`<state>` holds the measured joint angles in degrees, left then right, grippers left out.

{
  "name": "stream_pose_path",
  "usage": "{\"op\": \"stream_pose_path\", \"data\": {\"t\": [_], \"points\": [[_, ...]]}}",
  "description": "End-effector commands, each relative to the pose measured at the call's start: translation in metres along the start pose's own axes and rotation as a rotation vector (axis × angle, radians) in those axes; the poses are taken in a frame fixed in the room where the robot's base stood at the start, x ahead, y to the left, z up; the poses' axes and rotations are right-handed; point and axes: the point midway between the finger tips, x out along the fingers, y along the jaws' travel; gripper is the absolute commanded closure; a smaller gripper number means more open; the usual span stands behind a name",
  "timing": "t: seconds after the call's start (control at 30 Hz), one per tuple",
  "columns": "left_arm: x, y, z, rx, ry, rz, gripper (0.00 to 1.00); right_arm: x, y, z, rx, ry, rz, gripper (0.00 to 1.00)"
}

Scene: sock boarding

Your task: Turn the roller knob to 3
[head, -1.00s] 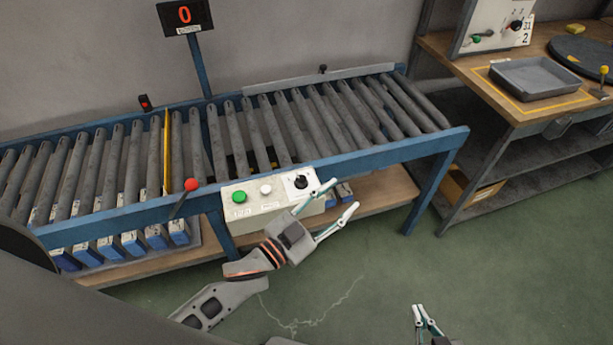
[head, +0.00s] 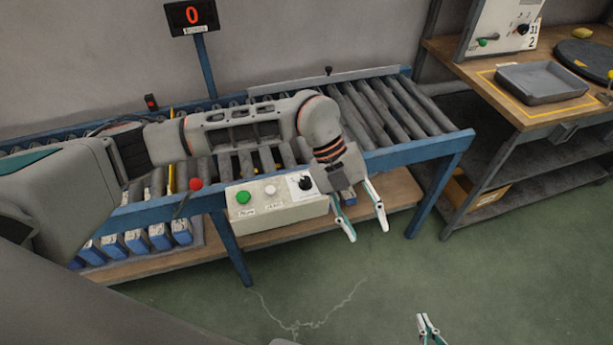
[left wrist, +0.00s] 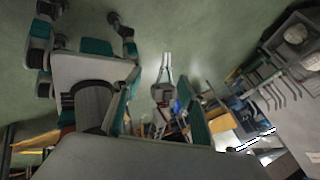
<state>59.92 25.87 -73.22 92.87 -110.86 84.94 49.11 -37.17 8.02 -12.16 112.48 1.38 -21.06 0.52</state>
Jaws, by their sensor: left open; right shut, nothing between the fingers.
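The control box (head: 275,219) on the conveyor's front rail carries a black rotary knob (head: 306,183) on a white dial plate at its right end. The dial marks are too small to read. A red 0 shows on the display (head: 192,16) above the conveyor. My left gripper (head: 368,233) is open and empty, pointing down just right of the box and apart from the knob. Its teal fingers frame the left wrist view (left wrist: 158,112). My right gripper (head: 427,319) is shut and empty over the floor, low in the head view.
The box also has a green button (head: 243,197) and a white button (head: 270,190). A red-balled lever (head: 196,184) stands to its left. My left arm spans the rollers (head: 390,105). A workbench (head: 453,51) with a grey tray (head: 541,83) stands right. Floor in front is clear.

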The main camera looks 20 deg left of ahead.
Motion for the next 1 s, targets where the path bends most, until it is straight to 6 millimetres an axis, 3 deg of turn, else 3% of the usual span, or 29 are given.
{"op": "stream_pose_path", "data": {"t": [0.03, 0.1, 0.2, 0.3, 0.4, 0.57, 1.0], "points": [[-0.022, 0.014, 0.025, -0.030, -0.087, 0.086, 0.59, 0.000, 0.000, 0.000, 0.000, 0.001, 0.000, 1.00], [-0.052, 0.035, 0.054, -0.090, -0.200, 0.193, 0.59, 0.000, 0.000, 0.000, 0.000, 0.001, 0.000, 1.00], [-0.095, 0.058, 0.086, -0.176, -0.344, 0.304, 0.59, 0.000, 0.000, 0.000, 0.000, 0.002, 0.000, 1.00], [-0.129, 0.073, 0.105, -0.247, -0.448, 0.371, 0.59, 0.000, 0.000, 0.000, 0.000, 0.001, 0.000, 1.00], [-0.148, 0.081, 0.115, -0.288, -0.508, 0.403, 0.59, 0.000, 0.000, 0.000, 0.000, 0.001, 0.000, 1.00], [-0.146, 0.089, 0.121, -0.305, -0.526, 0.415, 0.59, 0.001, -0.001, 0.002, 0.000, -0.001, -0.001, 1.00], [-0.097, 0.115, 0.146, -0.302, -0.522, 0.412, 0.59, 0.003, -0.002, 0.009, -0.002, -0.009, -0.002, 1.00]]}}
